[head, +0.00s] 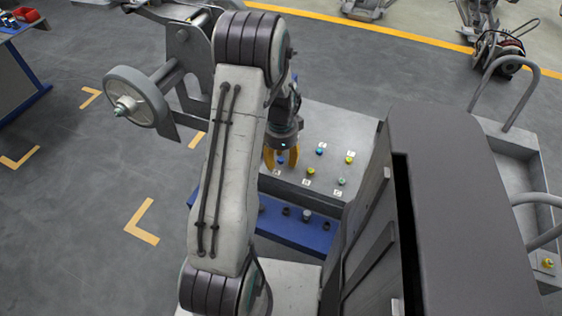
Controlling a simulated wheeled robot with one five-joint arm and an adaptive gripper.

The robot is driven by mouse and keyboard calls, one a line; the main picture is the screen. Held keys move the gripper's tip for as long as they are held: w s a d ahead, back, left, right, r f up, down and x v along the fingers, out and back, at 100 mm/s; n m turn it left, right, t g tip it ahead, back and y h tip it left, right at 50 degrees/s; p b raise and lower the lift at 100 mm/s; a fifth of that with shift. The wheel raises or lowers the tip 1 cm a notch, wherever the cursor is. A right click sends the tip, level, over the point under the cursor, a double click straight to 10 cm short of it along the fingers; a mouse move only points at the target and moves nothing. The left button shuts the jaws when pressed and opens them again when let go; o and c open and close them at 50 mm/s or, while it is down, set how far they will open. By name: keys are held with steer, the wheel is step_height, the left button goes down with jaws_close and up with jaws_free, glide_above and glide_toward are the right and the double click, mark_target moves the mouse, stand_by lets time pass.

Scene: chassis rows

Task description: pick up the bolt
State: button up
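My gripper (281,160) has orange fingers and points down over the light grey panel top. The two fingers stand apart, with a small blue knob-like piece showing between them; I cannot tell whether they touch it. No piece is clearly identifiable as the bolt. A small grey upright piece (307,215) that could be a bolt stands on the blue ledge (270,219) in front of the panel, below and right of the gripper. A small yellow piece (548,263) sits in the grey cart at far right and could also be a bolt.
The grey panel (330,122) carries several small coloured knobs, such as a blue one (320,152) and a yellow one (349,160), with small white labels. A large dark cabinet-like body (465,190) stands close on the right. A grey cart (525,185) stands beyond it. Open floor lies left.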

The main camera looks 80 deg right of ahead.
jaws_close()
stand_by(0.3)
steer(key=shift+r, duration=0.1)
